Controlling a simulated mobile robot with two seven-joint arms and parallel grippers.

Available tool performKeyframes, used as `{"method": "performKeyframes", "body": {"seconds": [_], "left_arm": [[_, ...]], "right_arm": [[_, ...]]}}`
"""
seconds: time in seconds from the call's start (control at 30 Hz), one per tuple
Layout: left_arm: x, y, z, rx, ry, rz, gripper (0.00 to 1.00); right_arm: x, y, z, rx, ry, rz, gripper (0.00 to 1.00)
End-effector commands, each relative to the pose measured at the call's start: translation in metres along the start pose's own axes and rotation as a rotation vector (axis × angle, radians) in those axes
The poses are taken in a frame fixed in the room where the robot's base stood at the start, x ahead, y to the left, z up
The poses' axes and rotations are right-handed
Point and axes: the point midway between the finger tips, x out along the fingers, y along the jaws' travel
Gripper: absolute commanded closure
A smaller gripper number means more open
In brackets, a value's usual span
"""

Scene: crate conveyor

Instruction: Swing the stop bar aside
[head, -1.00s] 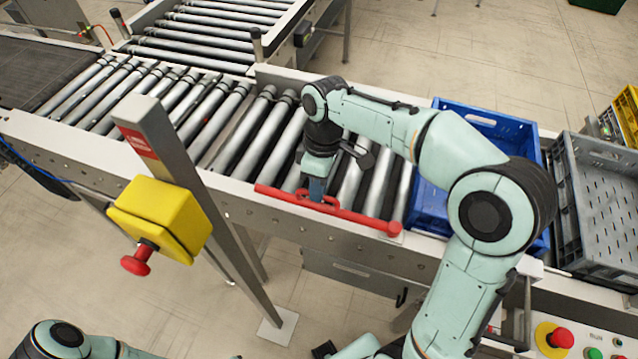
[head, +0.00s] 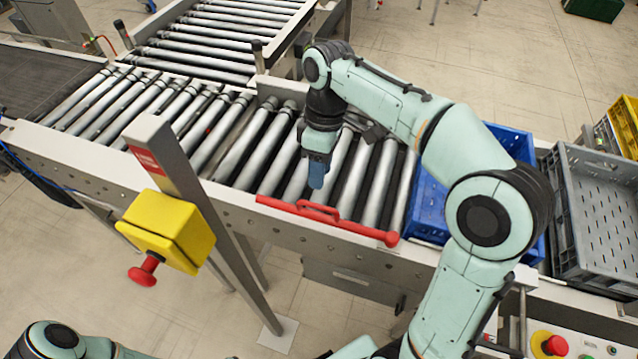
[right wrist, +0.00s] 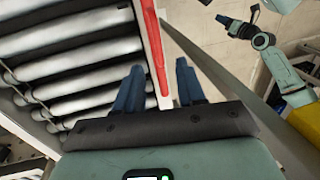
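The red stop bar (head: 365,231) lies along the near edge of the roller conveyor, with a raised handle (head: 318,209) near its middle. My right gripper (head: 317,184) points down above the rollers, just behind and above the handle, apart from it. In the right wrist view the blue fingers of this gripper (right wrist: 158,92) are spread with nothing held, and the red bar (right wrist: 153,45) shows between and beyond them. My left arm shows at the lower left of the head view without its gripper; the left gripper (right wrist: 238,24) is small in the right wrist view.
A blue crate (head: 424,208) stands on the conveyor at the bar's right end, with a grey crate (head: 605,210) farther right. A grey post (head: 190,190) with a yellow emergency-stop box (head: 168,230) stands to the left. The rollers left of my right gripper are clear.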

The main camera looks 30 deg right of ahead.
Motion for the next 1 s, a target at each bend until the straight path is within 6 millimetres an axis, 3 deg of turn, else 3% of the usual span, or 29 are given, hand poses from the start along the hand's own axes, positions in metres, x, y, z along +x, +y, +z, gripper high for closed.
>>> {"method": "performKeyframes", "body": {"seconds": [0.1,0.3,1.0], "left_arm": [[-0.010,0.006,-0.008,0.004,0.010,0.004,0.57],[-0.016,0.010,-0.013,0.006,0.017,0.006,0.57],[-0.016,0.010,-0.013,0.006,0.017,0.006,0.57]], "right_arm": [[-0.026,0.000,-0.002,-0.002,0.004,0.003,0.61],[-0.044,0.000,-0.001,-0.002,0.000,0.000,0.61],[-0.046,-0.001,0.000,-0.002,-0.001,-0.001,0.61]]}}
